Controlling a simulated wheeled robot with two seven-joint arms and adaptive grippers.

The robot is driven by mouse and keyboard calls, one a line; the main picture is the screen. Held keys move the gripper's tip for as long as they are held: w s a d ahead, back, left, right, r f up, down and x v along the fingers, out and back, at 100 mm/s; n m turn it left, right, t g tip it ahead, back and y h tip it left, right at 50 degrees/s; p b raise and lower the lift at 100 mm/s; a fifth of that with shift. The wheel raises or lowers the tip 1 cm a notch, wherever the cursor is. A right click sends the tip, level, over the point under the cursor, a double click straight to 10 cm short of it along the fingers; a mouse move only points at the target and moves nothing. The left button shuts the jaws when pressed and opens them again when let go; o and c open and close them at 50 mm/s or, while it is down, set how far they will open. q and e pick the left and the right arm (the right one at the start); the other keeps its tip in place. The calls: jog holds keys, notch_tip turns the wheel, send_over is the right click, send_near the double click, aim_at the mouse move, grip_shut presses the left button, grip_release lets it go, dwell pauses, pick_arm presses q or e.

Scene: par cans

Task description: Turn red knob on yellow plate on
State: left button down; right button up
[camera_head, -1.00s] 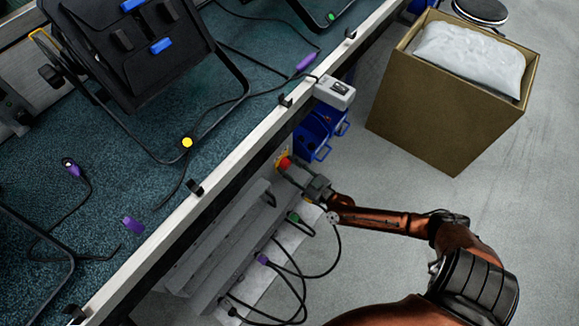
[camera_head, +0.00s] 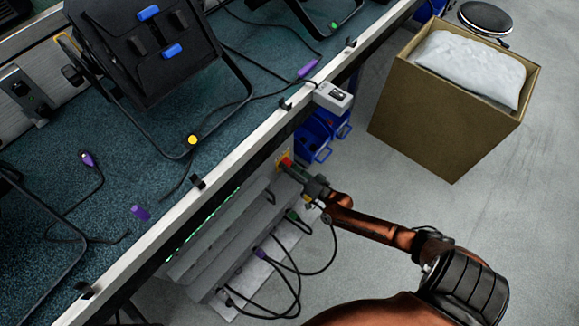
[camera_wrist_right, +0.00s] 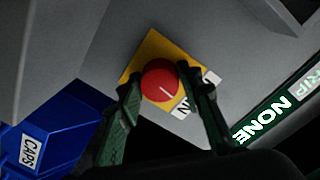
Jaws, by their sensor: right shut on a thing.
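The red knob (camera_wrist_right: 160,80) is round with a white line and sits on a yellow plate (camera_wrist_right: 150,45) in the right wrist view. White labels lie at the plate's lower right, partly covered by a finger. My right gripper (camera_wrist_right: 160,85) has one finger at each side of the knob and is shut on it. In the head view the red knob (camera_head: 286,163) and yellow plate (camera_head: 280,157) show small below the bench edge, with my right gripper (camera_head: 293,168) at the knob. My left gripper is not in view.
A blue bin marked CAPS (camera_wrist_right: 55,125) is close to the left finger. A lit green strip reading NONE (camera_wrist_right: 265,120) is at the right. A cardboard box (camera_head: 430,120) stands on the floor at right.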

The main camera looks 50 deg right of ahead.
jog(key=m, duration=0.3)
jog(key=shift+m, duration=0.3)
jog(key=m+b, duration=0.1)
jog(key=m, duration=0.2)
jog(key=shift+d+r+y, duration=0.1)
jog(key=shift+y, duration=0.2)
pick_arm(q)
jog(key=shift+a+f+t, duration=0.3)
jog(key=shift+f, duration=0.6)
pick_arm(e)
jog(key=shift+m, duration=0.3)
jog(key=o, duration=1.2)
jog(key=shift+c, duration=0.2)
jog(key=s, duration=1.2)
jog(key=shift+d+r, duration=0.4)
jog(key=shift+d, duration=0.05)
